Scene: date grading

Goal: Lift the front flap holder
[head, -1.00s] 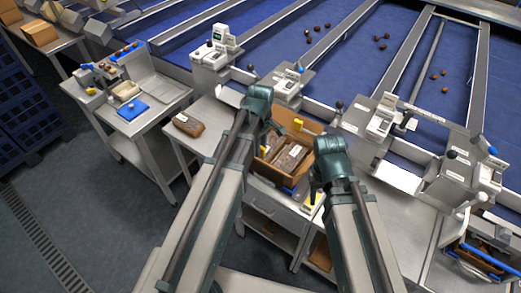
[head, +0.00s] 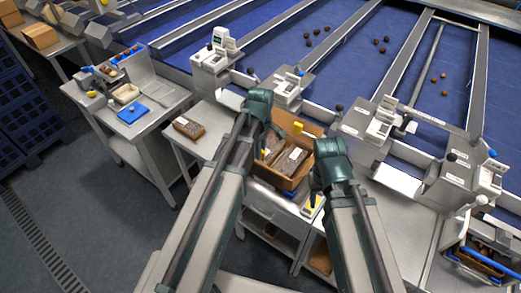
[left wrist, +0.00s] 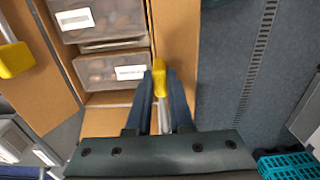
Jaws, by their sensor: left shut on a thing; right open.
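An open cardboard box (head: 275,180) stands on the steel bench in front of my arms, with clear-lidded date packs (head: 290,160) inside; the packs also show in the left wrist view (left wrist: 110,70). My left gripper (left wrist: 160,100) is shut on a yellow flap holder (left wrist: 159,75) at the edge of a cardboard flap (left wrist: 176,40). A second yellow holder (left wrist: 15,60) sits on the opposite flap; a yellow holder also shows at the far side in the head view (head: 298,127). My right gripper (head: 313,190) is open and empty, beside the box's right side.
A yellow-and-white item (head: 312,206) lies on the bench near my right gripper. A date pack (head: 188,127) lies on the bench left of the box. Grading stations (head: 285,85) and blue belts (head: 330,50) stand behind.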

